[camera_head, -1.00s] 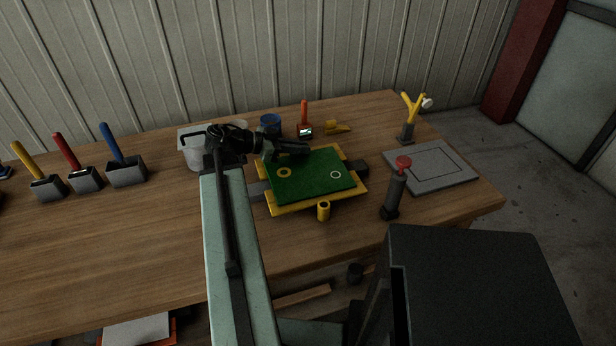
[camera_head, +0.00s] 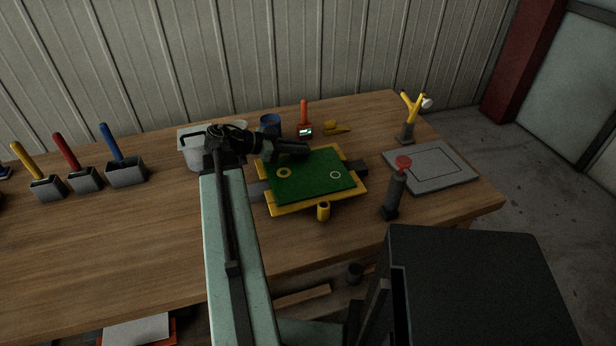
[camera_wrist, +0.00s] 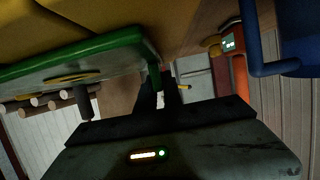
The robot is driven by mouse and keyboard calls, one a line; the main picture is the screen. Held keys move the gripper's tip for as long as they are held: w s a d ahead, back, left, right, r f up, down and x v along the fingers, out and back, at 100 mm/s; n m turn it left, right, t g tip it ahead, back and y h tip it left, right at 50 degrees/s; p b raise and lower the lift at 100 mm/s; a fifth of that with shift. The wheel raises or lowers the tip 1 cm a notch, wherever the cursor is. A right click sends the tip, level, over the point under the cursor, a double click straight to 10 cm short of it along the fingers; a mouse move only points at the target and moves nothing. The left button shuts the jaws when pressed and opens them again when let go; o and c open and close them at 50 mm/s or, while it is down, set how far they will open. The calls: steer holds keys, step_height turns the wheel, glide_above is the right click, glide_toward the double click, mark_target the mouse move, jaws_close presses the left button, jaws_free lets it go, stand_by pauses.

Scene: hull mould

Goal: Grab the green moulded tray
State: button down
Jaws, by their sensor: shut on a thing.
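The green moulded tray (camera_head: 318,182) is a flat green sheet with a yellow ring and a white ring, lying on the yellow mould (camera_head: 290,207) in the middle of the bench. My gripper (camera_head: 303,152) is at the tray's far left edge. In the wrist view, my gripper (camera_wrist: 160,92) is shut on the green rim of the tray (camera_wrist: 95,52), with a bit of green between the fingers. The yellow mould (camera_wrist: 60,25) fills the upper left there. The exact grip is partly hidden by my fingers and dark in the head view.
A grey board (camera_head: 432,166) lies to the right, with a red-topped dark tool (camera_head: 395,190) before it. A yellow forked stand (camera_head: 408,120), a red-handled device (camera_head: 304,120), a blue mug (camera_head: 270,125) and a pale bucket (camera_head: 193,155) stand behind. Several coloured-handled tools (camera_head: 126,172) stand left. The front left bench is clear.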

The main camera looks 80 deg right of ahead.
step_height(320, 180, up, 10)
steer(key=p, duration=1)
steer(key=shift+r, duration=0.15)
